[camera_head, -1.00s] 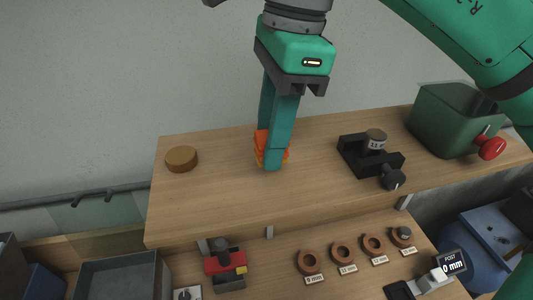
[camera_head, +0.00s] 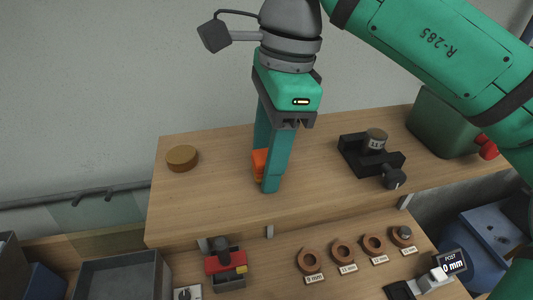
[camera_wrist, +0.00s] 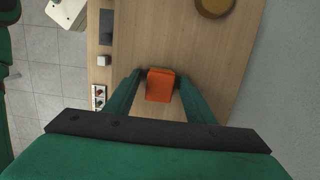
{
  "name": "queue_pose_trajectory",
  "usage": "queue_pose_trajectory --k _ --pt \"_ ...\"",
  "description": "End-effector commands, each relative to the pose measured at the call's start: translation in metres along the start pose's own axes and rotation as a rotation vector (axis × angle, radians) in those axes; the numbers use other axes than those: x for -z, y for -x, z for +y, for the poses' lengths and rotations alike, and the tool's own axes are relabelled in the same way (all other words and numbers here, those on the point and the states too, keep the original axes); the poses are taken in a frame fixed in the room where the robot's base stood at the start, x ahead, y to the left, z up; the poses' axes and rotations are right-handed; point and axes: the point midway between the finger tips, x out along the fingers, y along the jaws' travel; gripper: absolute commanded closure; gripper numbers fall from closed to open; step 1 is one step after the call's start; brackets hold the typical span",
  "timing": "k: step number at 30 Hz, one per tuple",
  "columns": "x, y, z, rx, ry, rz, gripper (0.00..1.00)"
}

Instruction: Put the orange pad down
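My gripper (camera_head: 264,180) points down over the wooden shelf (camera_head: 210,208), near its middle. The orange pad (camera_head: 260,163) is between the two green fingers. In the head view the near finger hides much of it. In the wrist view the orange pad (camera_wrist: 160,86) sits between the fingertips, which appear to close on its two sides. The pad is low, at or just above the shelf top; I cannot tell whether it touches the wood.
A round brown disc (camera_head: 182,158) lies at the left of the shelf. A black fixture (camera_head: 370,158) and a green box (camera_head: 442,122) with a red knob stand to the right. Below are a red-and-black device (camera_head: 226,262) and several brown rings (camera_head: 342,250). Shelf around the pad is clear.

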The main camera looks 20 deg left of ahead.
Motion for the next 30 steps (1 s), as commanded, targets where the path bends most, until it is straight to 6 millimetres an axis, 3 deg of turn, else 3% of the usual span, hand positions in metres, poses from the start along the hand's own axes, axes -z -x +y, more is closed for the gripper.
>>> queue_pose_trajectory --k 8,22,30 --pt "-0.001 0.007 0.000 0.001 0.000 -0.001 0.51" --pt "0.001 0.096 0.000 0.002 -0.004 -0.002 0.51" --pt "-0.001 0.119 0.000 -0.001 0.000 0.001 0.51"
